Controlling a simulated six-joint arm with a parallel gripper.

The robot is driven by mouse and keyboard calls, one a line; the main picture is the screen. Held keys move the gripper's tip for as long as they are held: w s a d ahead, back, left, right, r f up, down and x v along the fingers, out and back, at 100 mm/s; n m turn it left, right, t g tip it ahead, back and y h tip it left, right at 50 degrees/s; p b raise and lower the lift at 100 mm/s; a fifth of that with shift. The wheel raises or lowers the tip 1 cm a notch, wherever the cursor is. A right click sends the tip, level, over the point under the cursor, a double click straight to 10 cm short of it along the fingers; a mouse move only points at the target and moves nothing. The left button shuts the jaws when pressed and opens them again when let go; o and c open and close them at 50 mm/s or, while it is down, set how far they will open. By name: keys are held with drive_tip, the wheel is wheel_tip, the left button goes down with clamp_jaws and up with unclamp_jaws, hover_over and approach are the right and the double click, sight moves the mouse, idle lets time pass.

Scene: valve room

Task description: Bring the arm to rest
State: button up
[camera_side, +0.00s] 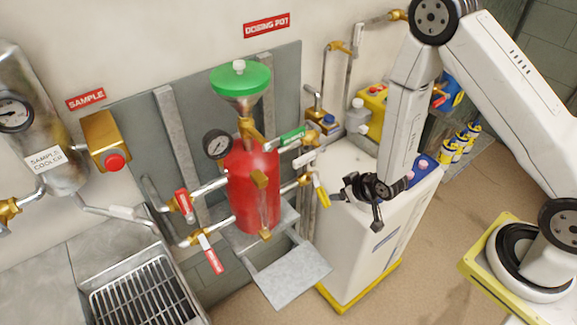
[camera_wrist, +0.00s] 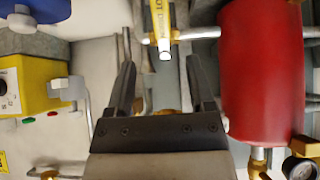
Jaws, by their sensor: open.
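My gripper (camera_side: 354,208) hangs below my bent arm, in front of the white cabinet and to the right of the red dosing pot (camera_side: 252,190). In the wrist view my gripper (camera_wrist: 160,68) has its two black fingers spread with nothing held between them. A yellow valve handle (camera_side: 321,192) is just left of my gripper in the side view. In the wrist view the yellow handle (camera_wrist: 160,28) shows beyond the gap between the fingertips. I cannot tell the exact distance between them.
The white cabinet (camera_side: 345,245) with a yellow base stands under my gripper. A yellow pump (camera_side: 371,105), pipes, a green-handled valve (camera_side: 292,137) and red-handled valves (camera_side: 211,255) are close by. A sink (camera_side: 140,297) is at lower left. Floor (camera_side: 430,235) is clear right of the cabinet.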

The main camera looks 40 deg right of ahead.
drive_tip(key=s+r+g, duration=0.2)
drive_tip(key=s+r, duration=0.3)
drive_tip(key=r, duration=0.4)
drive_tip(key=s+d+r+g, duration=0.1)
drive_tip(key=s+r+g, duration=0.2)
drive_tip(key=r, duration=0.6)
drive_tip(key=s, duration=0.2)
drive_tip(key=shift+s+d+r+g, duration=0.15)
drive_tip(key=shift+s+r+g, duration=0.15)
drive_tip(key=shift+s+r, duration=0.1)
